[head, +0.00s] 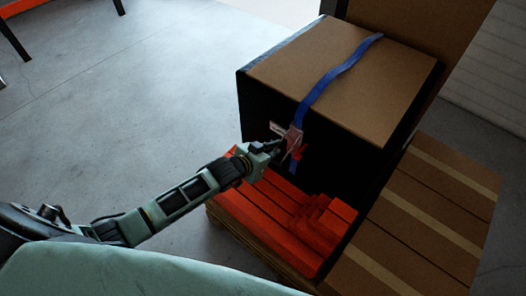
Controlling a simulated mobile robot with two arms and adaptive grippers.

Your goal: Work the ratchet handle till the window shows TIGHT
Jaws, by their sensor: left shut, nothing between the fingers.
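My left gripper (278,151) is shut with nothing seen between its fingers. It is at the ratchet (294,137), a small pinkish metal piece with a red part, on the dark front face of a large box (345,75). The gripper covers part of the ratchet, and I cannot tell whether they touch. A blue strap (332,80) runs from the ratchet over the brown top of the box. A short end of it hangs below. The handle's exact angle and any window lettering are too small to read. My right gripper is not in view.
Orange-red blocks (262,207) lie on a wooden pallet (240,236) below and in front of the box. Brown slatted boxes (425,215) stand at the right, and a taller brown panel (425,25) behind. Grey floor (130,100) is clear at the left.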

